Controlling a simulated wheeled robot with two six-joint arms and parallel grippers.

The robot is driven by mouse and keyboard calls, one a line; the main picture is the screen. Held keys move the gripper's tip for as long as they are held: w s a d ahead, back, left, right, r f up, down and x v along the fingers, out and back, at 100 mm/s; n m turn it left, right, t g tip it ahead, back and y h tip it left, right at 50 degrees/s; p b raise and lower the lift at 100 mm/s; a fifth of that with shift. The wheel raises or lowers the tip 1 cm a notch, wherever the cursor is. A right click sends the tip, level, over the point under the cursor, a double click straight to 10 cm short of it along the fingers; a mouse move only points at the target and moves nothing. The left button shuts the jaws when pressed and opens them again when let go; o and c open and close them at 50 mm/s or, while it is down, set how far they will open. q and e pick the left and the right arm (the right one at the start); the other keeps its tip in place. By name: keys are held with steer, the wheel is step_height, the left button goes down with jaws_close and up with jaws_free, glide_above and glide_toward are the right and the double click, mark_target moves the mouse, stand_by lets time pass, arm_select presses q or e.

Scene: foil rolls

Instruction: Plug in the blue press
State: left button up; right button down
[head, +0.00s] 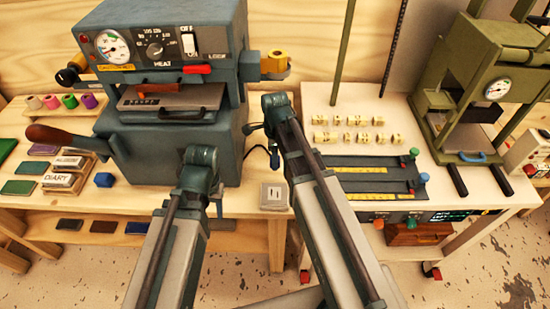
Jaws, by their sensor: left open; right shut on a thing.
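The blue press (165,55) stands on the left bench, with a gauge, a heat dial and a white switch by the word OFF. A black cord (254,152) runs from its right side toward my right gripper (274,158). My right gripper is shut on the cord's plug, which is mostly hidden by my arm. A pale socket box (274,196) with dark slots lies at the bench's front right, below and apart from my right gripper. My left gripper (217,206) is open near the bench's front edge, left of the box, and partly hidden by its own arm.
Foil rolls (68,101), coloured blocks and stamps (62,180) lie on the left bench (240,203). The press's wooden-handled lever (65,142) sticks out left. On the right bench are several pale pieces (348,130), slide rails (370,176) and a green press (480,80).

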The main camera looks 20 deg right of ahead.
arm_select(q)
step_height(320, 180, up, 12)
steer(key=p, duration=1)
steer(key=shift+p, duration=0.35)
arm_select(e)
step_height(320, 180, up, 12)
